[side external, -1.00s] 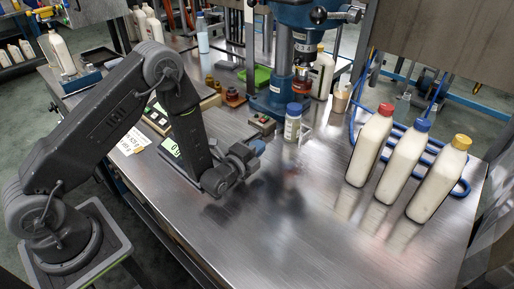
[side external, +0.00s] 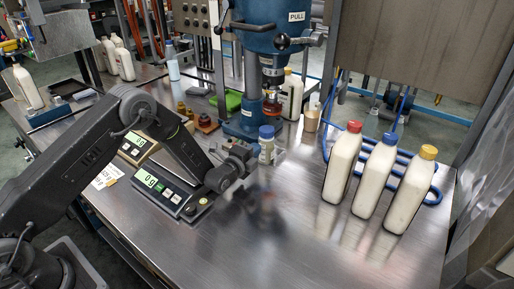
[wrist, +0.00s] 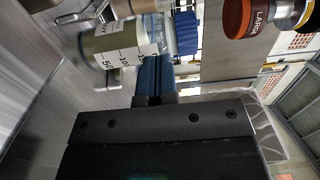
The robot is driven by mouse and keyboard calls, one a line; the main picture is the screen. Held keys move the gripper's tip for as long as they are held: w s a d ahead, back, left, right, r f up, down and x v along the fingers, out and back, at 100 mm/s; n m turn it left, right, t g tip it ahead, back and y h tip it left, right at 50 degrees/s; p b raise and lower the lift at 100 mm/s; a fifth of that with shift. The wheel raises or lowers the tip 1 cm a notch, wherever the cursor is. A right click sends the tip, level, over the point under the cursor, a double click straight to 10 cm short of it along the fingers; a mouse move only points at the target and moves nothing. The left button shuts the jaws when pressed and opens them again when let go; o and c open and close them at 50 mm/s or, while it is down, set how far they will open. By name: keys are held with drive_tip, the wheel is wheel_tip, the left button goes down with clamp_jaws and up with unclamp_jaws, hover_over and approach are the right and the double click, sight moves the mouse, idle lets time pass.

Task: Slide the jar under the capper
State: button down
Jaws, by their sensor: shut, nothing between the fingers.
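The jar (side external: 266,150) is a small clear, upright jar with a blue cap and a white printed label. It stands on the steel table just in front of the capper (side external: 264,75), a blue press with a metal and red-orange head. In the wrist view the jar (wrist: 118,42) appears sideways, with the capper head (wrist: 243,15), marked with large letters, to its right. My gripper (side external: 251,160) is low beside the jar's near left side. Its blue fingers (wrist: 153,75) are shut and empty, close to the jar; I cannot tell whether they touch it.
Several white bottles stand around; those with red (side external: 343,165), blue (side external: 375,180) and yellow (side external: 411,190) caps stand on the right by a blue tube rack. A scale (side external: 160,190) lies left of my gripper. The front middle of the table is clear.

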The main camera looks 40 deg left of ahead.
sight(264, 140)
drive_tip(key=shift+w, duration=0.85)
drive_tip(key=shift+w+a, duration=0.1)
drive_tip(key=shift+w, duration=1.8)
drive_tip(key=shift+s+f, duration=0.1)
drive_tip(key=shift+f, duration=0.05)
